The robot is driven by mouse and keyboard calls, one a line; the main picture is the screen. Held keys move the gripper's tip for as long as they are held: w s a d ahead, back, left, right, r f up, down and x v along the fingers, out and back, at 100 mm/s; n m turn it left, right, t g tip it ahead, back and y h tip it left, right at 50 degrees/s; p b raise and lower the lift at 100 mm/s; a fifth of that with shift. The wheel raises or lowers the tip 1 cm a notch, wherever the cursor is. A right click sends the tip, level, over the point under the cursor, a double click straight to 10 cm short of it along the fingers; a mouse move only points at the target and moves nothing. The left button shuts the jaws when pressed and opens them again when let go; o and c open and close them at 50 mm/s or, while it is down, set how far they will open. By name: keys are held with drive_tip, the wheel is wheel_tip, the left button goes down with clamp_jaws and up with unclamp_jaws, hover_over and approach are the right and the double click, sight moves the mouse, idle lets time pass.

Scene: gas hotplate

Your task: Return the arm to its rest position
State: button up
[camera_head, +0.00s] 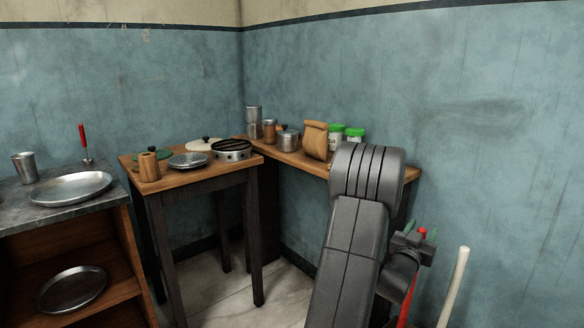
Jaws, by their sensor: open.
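My dark grey arm (355,235) rises in the right foreground, folded over at the top. My gripper (420,232) shows just right of the arm, with two green-tipped fingers pointing up and set apart. The jaws are open. A red bit shows between the fingertips in the picture. It seems to be the top of a red stick (408,298) that continues below the gripper, and I cannot tell whether it is between the fingers or behind them. Part of the wrist is hidden by the arm.
A corner shelf (290,157) with jars and a paper bag (315,139) runs behind my arm. A pale stick (453,288) leans right of my gripper.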

drive_tip(key=shift+r+p, duration=1.35)
drive_tip(key=shift+r, duration=0.95)
